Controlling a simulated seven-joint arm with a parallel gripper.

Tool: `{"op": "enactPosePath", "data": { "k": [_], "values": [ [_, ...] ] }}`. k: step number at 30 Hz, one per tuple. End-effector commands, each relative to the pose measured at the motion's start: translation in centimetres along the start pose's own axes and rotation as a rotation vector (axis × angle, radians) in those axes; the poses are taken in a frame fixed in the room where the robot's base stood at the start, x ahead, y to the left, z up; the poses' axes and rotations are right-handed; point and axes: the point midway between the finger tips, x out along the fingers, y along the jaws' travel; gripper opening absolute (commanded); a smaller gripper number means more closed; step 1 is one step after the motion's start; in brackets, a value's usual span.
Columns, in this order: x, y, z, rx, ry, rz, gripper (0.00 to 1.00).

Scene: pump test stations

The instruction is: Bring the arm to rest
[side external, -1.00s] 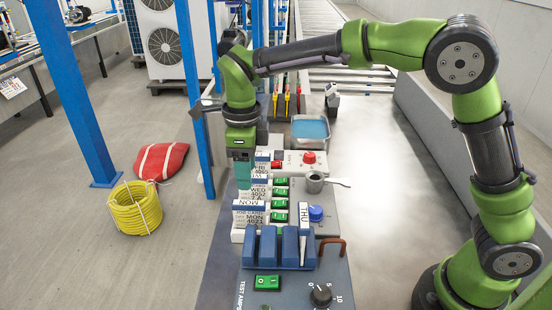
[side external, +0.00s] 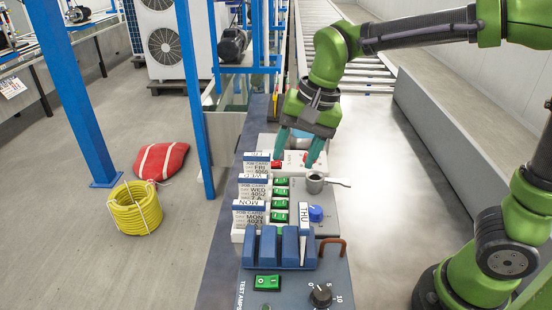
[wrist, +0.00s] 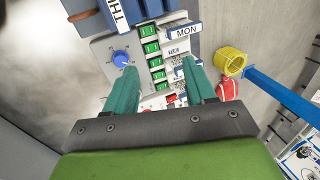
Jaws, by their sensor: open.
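My gripper (side external: 294,162) is at the back of the row of stations, over the white panel with the red button (side external: 308,158). Its two teal fingers point down, apart, with nothing between them. In the wrist view my gripper (wrist: 160,68) also shows spread fingers, with the panel and cards beyond. A row of job cards (side external: 250,213) stands in white holders along the left side of the panels. The MON card (wrist: 184,32) shows in the wrist view. Whether the fingers touch the panel cannot be told.
A THU tag (side external: 304,217) stands by the blue blocks (side external: 268,248). The bench (side external: 400,200) is clear on the right.

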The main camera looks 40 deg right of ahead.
Motion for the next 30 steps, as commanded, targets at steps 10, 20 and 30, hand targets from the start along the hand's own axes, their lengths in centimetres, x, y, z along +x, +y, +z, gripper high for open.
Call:
{"op": "enactPosePath", "data": {
  "k": [10, 20, 30],
  "values": [
    [-3.2, 10.8, 2.3, -0.551, 0.245, -0.197, 0.55],
    [-5.0, 13.1, 2.2, -0.494, 0.357, -0.234, 0.55],
    [-4.7, 13.0, 2.3, -0.499, 0.343, -0.229, 0.7]
  ]
}}
